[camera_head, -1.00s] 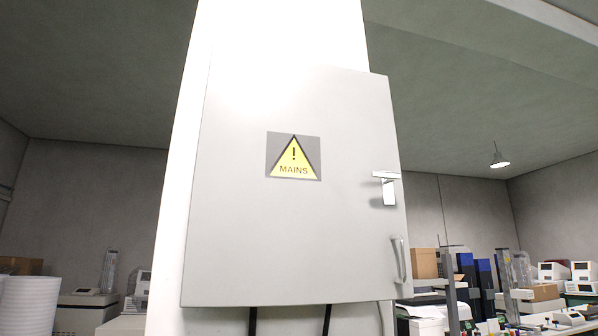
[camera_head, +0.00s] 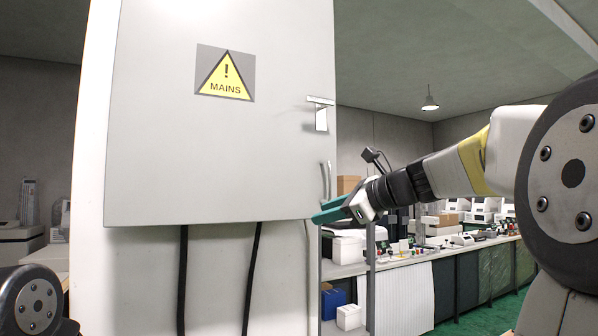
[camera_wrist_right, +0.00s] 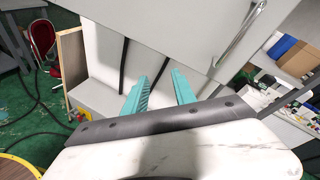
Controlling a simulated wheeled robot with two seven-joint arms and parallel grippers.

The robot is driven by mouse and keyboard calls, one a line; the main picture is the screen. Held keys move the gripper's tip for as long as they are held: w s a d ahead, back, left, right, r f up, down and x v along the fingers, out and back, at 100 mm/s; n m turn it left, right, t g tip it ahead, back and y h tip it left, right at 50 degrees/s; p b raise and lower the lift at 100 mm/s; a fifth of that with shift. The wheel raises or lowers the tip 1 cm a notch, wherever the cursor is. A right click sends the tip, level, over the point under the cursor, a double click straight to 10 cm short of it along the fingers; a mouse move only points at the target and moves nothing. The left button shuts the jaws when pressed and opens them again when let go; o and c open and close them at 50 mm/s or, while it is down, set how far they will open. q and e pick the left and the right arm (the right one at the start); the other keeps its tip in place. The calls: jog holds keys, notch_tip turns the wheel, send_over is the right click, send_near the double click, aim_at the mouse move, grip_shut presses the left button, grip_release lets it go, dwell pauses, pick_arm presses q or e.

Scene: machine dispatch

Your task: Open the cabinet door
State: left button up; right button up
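The closed cabinet door (camera_head: 220,150) is a light grey panel with a yellow MAINS warning sign (camera_head: 226,74). Its vertical bar handle (camera_head: 326,182) is at the lower right of the door, and it also shows at the upper right in the right wrist view (camera_wrist_right: 240,36). A metal latch (camera_head: 320,114) sits higher on the right edge. My right gripper (camera_head: 326,213) is just below the handle, near the door's lower right corner. In the right wrist view its teal fingers (camera_wrist_right: 160,88) are apart with nothing between them. My left gripper is out of view.
The cabinet hangs on a white pillar (camera_head: 88,240). Black cables (camera_head: 183,280) run down below it. A long workbench (camera_head: 440,250) with boxes and equipment stands behind on the right. A red chair (camera_wrist_right: 42,40) shows in the right wrist view.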

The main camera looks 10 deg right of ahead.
jog(key=w+d+r+m+t, duration=0.4)
jog(key=w+d+r+m, duration=0.1)
jog(key=d+r+m, duration=0.3)
jog(key=r, duration=0.1)
send_over(329, 197)
jog(key=shift+w+d+r+n, duration=0.1)
jog(key=shift+w+r+n, duration=0.1)
jog(key=shift+w+n, duration=0.15)
grip_shut()
dwell(0.9)
